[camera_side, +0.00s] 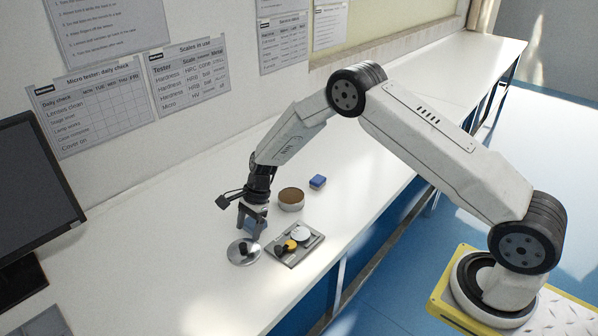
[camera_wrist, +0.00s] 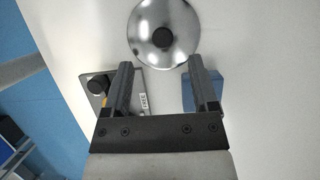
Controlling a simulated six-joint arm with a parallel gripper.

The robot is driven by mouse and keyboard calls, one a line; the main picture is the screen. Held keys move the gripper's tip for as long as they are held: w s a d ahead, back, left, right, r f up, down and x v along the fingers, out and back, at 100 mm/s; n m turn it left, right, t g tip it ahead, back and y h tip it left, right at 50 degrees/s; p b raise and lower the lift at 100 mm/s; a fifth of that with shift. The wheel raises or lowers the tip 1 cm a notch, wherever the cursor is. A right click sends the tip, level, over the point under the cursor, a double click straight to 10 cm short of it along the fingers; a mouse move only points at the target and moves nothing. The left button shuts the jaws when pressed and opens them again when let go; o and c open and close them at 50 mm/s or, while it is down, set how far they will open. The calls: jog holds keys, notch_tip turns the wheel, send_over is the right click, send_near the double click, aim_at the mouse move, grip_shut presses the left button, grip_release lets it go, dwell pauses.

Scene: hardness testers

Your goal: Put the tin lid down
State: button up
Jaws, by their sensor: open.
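The tin lid (camera_side: 238,257) is a shiny silver disc with a dark knob in its middle. It lies flat on the white bench, left of the small tray. My gripper (camera_side: 251,227) points down just above and behind the lid in the side view. The knob stands clear of both fingers.
A grey tray (camera_side: 284,261) holds a silver disc, a yellow piece and dark knobbed parts right of the lid. A brown-topped round tin (camera_side: 291,197) and a blue block (camera_side: 317,181) stand behind. Another blue block (camera_wrist: 188,92) is partly hidden by my finger. A monitor (camera_side: 35,190) stands left.

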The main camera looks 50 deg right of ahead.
aim_at(243, 245)
jog(key=shift+x, duration=2.6)
jog(key=shift+w+a, duration=0.1)
jog(key=shift+w, duration=0.05)
jog(key=shift+r, duration=0.1)
grip_shut()
